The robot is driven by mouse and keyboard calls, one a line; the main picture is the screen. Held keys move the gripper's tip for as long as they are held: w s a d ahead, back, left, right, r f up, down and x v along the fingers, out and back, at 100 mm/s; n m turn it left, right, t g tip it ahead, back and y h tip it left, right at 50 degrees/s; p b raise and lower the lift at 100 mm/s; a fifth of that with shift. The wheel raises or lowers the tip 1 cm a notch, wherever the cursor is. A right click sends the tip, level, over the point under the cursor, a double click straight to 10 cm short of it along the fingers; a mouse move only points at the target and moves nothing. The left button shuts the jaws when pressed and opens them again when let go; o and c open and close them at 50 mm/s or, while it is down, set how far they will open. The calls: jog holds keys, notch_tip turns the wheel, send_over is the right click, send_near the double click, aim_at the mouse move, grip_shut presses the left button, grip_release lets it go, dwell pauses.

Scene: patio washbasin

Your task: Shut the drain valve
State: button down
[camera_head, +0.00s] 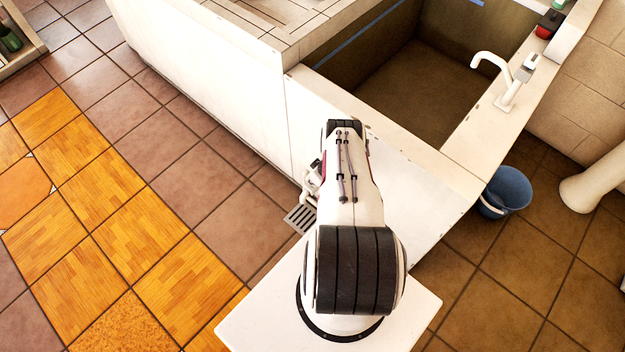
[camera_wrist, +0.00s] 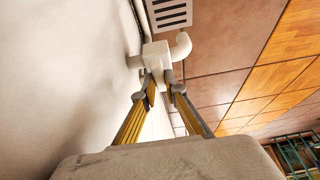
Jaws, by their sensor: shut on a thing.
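The drain valve (camera_wrist: 156,56) is a white fitting on a pipe against the pale basin wall, with a curved white outlet on its right, in the wrist view. My gripper (camera_wrist: 162,91) has its two yellow-sided fingers on either side of the valve's near part and is shut on it. The exact shape of the gripped part is hard to make out. In the head view, part of the white pipework (camera_head: 312,178) shows left of my arm, low beside the basin's outer wall. My arm hides the gripper there.
A slotted floor drain (camera_head: 300,217) lies beneath the outlet and shows in the wrist view (camera_wrist: 171,13). The basin's outer wall (camera_head: 215,85) stands close beside the valve. A blue bucket (camera_head: 507,192) stands right of the basin.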

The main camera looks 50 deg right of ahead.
jog(key=shift+a+m+h, duration=0.1)
jog(key=shift+m+h, duration=0.45)
jog(key=shift+m, duration=0.95)
jog(key=shift+a+m+h, duration=0.1)
jog(key=shift+m+h, duration=0.45)
jog(key=shift+m, duration=0.95)
jog(key=c, duration=2.1)
grip_release()
jog(key=shift+d+n+y, duration=0.1)
jog(key=shift+n+y, duration=0.45)
jog(key=shift+n, duration=0.95)
jog(key=shift+d+n+y, duration=0.1)
jog(key=shift+n+y, duration=0.45)
jog(key=shift+n, duration=0.95)
